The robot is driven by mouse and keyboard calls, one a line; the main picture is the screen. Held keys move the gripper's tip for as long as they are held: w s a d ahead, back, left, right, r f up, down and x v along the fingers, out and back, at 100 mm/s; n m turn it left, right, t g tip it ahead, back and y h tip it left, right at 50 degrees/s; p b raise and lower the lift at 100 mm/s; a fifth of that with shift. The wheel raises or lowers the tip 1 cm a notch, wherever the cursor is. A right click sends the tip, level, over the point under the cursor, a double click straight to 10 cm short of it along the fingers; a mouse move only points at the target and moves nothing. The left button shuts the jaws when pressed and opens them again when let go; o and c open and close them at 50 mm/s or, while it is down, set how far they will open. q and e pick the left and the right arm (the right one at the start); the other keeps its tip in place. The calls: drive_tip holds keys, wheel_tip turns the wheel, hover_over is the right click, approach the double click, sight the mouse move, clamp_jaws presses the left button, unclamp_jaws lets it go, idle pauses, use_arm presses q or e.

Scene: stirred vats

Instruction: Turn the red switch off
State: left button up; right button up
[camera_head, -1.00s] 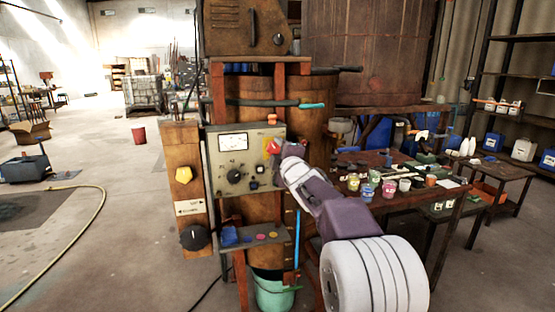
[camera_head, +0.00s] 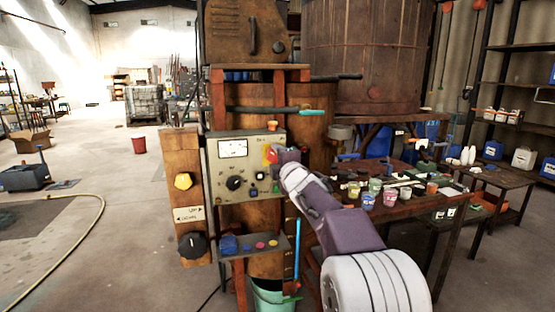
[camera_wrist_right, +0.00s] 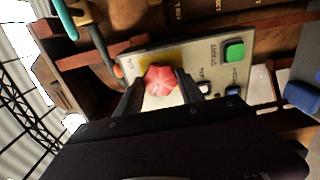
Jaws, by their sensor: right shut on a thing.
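The red switch (camera_wrist_right: 160,80) is a lobed knob on a yellow plate at the upper right of the grey control panel (camera_head: 220,174). In the head view only part of the red switch (camera_head: 270,153) shows beside my right gripper (camera_head: 278,157). In the right wrist view my right gripper (camera_wrist_right: 158,92) has one dark finger on each side of the red knob and is shut on it. An "ON" mark shows near the yellow plate; the switch's exact setting is hard to read. My left gripper is not in view.
A green START button (camera_wrist_right: 234,52) sits close to the switch. A black dial (camera_head: 235,183) and a white meter (camera_head: 233,148) are on the panel. A small shelf (camera_head: 256,254) juts out below. A table (camera_head: 410,206) with paint pots stands at the right.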

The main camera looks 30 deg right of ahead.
drive_tip(key=o, duration=1.4)
drive_tip(key=v, duration=0.9)
